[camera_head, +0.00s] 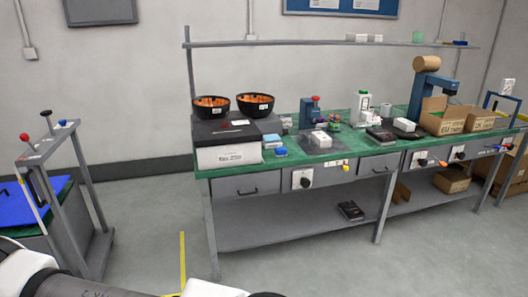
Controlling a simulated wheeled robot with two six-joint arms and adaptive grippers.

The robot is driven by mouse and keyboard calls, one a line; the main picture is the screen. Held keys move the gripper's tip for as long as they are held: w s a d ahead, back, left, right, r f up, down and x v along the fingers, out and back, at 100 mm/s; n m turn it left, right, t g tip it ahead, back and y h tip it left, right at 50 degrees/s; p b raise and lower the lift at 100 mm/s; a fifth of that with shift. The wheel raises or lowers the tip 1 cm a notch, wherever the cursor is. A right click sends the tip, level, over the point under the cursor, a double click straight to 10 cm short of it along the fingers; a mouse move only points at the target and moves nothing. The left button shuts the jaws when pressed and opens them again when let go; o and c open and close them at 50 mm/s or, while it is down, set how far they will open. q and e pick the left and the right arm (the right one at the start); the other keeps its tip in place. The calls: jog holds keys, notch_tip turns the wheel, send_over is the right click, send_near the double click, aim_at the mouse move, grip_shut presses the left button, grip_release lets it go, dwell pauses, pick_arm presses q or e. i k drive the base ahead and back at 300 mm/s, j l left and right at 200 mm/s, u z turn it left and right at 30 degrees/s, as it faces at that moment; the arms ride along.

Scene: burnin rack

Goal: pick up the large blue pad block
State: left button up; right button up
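A large, flat blue pad (18,203) lies at the far left, on top of a grey and green cart or stand; the picture's left edge cuts it off. A small light-blue and white block (272,141) sits on the green bench top, right of the black and white box. I cannot tell for certain which one is the large blue pad block. Parts of my own arm cross the bottom left corner, well in front of the bench. Neither of my grippers' fingers shows in the picture.
The long grey workbench (262,184) has a green top with boxes, tools and two black bowls (211,107). A grey frame (85,190) with a red-knobbed lever stands beside the blue pad. Open floor (145,215) with a yellow line lies between frame and bench.

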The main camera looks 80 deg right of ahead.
aim_at(279, 152)
jog(key=z, duration=3.65)
jog(key=i+j+z, duration=0.15)
jog(key=j+z, duration=0.25)
jog(key=j, duration=0.2)
jog(key=j+z, duration=0.45)
jog(key=j, duration=0.2)
jog(key=j+z, duration=0.4)
jog(key=j, duration=0.25)
